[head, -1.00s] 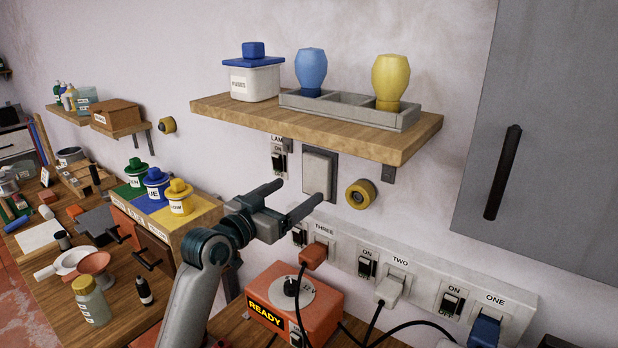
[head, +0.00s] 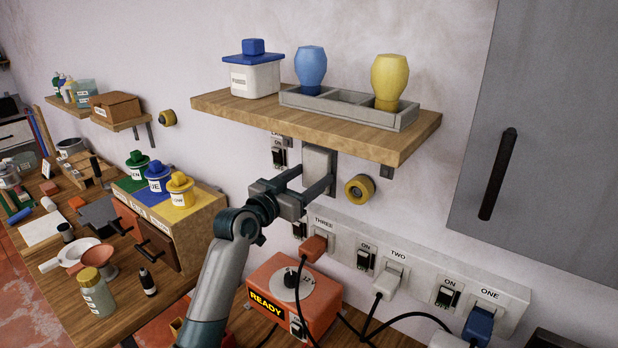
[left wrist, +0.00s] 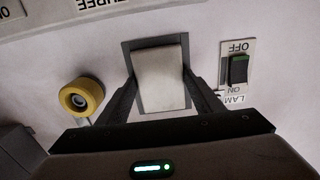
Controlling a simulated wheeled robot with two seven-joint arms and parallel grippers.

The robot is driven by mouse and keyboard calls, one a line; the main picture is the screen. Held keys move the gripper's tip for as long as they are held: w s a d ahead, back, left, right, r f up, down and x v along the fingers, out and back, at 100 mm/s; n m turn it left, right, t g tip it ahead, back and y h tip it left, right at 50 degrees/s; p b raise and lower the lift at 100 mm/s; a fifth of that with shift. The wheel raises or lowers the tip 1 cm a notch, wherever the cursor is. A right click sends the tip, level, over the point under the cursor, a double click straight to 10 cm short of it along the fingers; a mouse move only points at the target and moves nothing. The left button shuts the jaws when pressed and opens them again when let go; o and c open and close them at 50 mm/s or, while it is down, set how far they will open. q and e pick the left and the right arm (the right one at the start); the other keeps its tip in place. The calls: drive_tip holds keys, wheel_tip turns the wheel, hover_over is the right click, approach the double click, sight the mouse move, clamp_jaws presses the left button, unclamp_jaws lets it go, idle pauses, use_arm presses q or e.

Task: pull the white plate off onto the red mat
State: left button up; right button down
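The white plate (head: 318,163) sits in a dark frame on the wall, under the wooden shelf. It also shows in the left wrist view (left wrist: 160,80). My left gripper (head: 317,175) is at the plate, one finger along each side edge. In the left wrist view the fingertips (left wrist: 160,76) meet both edges, so the gripper looks shut on the plate. The plate still appears to be in its frame. My right gripper is not in view.
The wooden shelf (head: 405,141) juts out just above my gripper. A yellow round knob (head: 359,189) is right of the plate, and a lamp switch (head: 279,156) left. Below are a socket strip (head: 420,268) and an orange-red box (head: 318,310) with cables.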

use_arm(q)
drive_tip(key=c, duration=0.6)
drive_tip(key=shift+s+a, duration=0.1)
drive_tip(key=shift+p+v, duration=0.5)
drive_tip(key=shift+v, duration=0.5)
drive_tip(key=shift+s, duration=0.1)
drive_tip(key=shift+p+v, duration=0.8)
drive_tip(key=shift+v, duration=1.2)
